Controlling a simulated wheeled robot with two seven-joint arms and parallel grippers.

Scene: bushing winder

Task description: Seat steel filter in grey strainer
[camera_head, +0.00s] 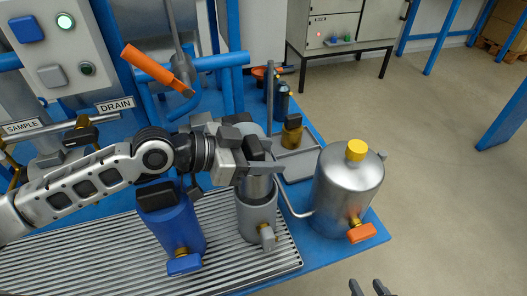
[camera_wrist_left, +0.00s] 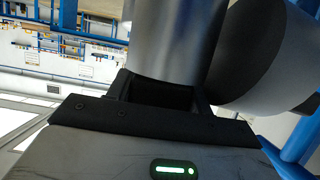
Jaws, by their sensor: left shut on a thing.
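The steel filter (camera_head: 260,188) is a metal cylinder, upright over the grey strainer (camera_head: 257,219), with its lower end in or at the strainer's mouth. How deep it sits I cannot tell. My left gripper (camera_head: 256,168) is shut on the filter's upper part and hides much of it. In the left wrist view the filter (camera_wrist_left: 172,40) stands between the dark fingers. The strainer is a grey cup with a small grey valve low on its front, standing at the rack's right end. My right gripper (camera_head: 369,288) shows only its two fingertips, apart and empty, at the bottom edge.
A blue canister (camera_head: 177,232) stands left of the strainer on the slatted rack (camera_head: 100,262). A steel tank (camera_head: 345,195) with a yellow cap and orange valve handle stands to the right, a thin pipe between. Behind are a tray (camera_head: 300,160), a brass-coloured piece and dark bottles.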

